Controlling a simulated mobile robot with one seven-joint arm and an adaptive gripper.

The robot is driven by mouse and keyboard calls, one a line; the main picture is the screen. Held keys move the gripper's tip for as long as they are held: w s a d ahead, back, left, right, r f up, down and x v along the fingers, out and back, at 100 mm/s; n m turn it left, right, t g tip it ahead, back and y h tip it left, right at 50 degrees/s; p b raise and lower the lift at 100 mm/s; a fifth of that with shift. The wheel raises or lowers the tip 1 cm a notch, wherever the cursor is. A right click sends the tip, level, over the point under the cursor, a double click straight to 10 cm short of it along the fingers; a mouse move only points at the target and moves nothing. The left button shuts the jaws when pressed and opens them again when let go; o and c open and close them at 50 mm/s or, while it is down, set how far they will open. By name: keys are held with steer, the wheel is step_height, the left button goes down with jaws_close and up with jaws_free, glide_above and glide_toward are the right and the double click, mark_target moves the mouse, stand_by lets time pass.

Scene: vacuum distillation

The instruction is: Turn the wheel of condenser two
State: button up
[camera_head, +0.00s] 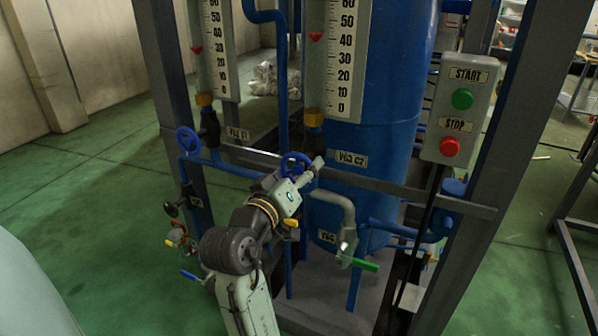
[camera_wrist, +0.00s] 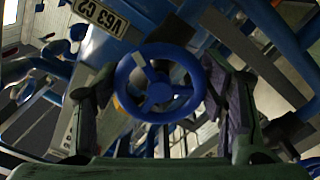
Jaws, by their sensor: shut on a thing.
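The blue wheel of condenser two (camera_head: 295,164) sits on the pipework beside the plate reading "V63 C2" (camera_head: 352,160). In the wrist view, the spoked blue wheel (camera_wrist: 158,82) is face-on in the middle, with its plate (camera_wrist: 101,17) at the upper left. My gripper (camera_head: 299,175) is at this wheel. In the wrist view, the fingers of my gripper (camera_wrist: 158,88) stand on the left and right sides of the rim and are shut on it. The exact contact points are dark and hard to see.
A similar blue wheel (camera_head: 188,141) is to the left, by another plate. Below are a pipe with a green lever (camera_head: 358,264) and a blue lever (camera_head: 191,276). A grey frame bar (camera_head: 400,190) crosses the front. A start-stop box (camera_head: 459,110) is at right. Green floor is open left.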

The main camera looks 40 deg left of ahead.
steer(key=shift+f+b, duration=0.1)
steer(key=shift+b, duration=0.2)
steer(key=shift+f+m+b, duration=0.1)
steer(key=shift+m+b, duration=0.7)
steer(key=shift+m, duration=0.3)
steer(key=m+b, duration=0.3)
steer(key=m, duration=0.1)
steer(key=shift+a+m, duration=0.15)
steer(key=shift+m, duration=0.15)
steer(key=m+b, duration=0.3)
steer(key=shift+a+m, duration=0.1)
steer(key=shift+m, duration=0.2)
steer(key=m+b, duration=0.3)
steer(key=m, duration=0.1)
steer(key=shift+s+a+m+b, duration=0.1)
steer(key=shift+m+b, duration=0.2)
steer(key=shift+b, duration=0.05)
steer(key=m+b, duration=0.4)
steer(key=m, duration=0.1)
steer(key=shift+r, duration=0.2)
steer(key=m+b, duration=0.1)
steer(key=m, duration=0.1)
steer(key=m+b, duration=0.1)
steer(key=m, duration=0.1)
steer(key=m+b, duration=0.1)
steer(key=shift+a+r+m, duration=0.1)
steer(key=shift+r+m, duration=0.15)
steer(key=shift+m, duration=0.15)
